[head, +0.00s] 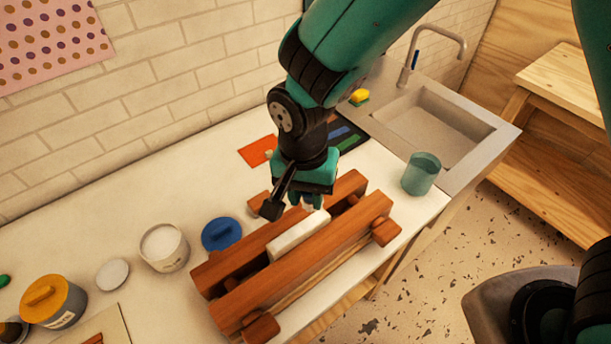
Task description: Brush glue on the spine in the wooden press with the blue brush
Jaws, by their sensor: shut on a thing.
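The wooden press (334,246) lies slantwise on the white counter, with two reddish-brown beams and wooden knobs. A white book block (298,235) is clamped between the beams, its spine facing up. My gripper (308,200) is over the far part of the press, close above the spine's far end. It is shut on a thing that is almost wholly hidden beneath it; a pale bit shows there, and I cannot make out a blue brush. I cannot tell whether it touches the spine. An open white pot (164,247) with pale contents stands left of the press.
A blue lid (222,234) lies between pot and press. A white disc (113,273) and a yellow-lidded jar (54,301) are farther left. A teal glass (420,174) stands right of the press, near the counter edge and sink (438,122). An orange sheet (257,151) lies behind.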

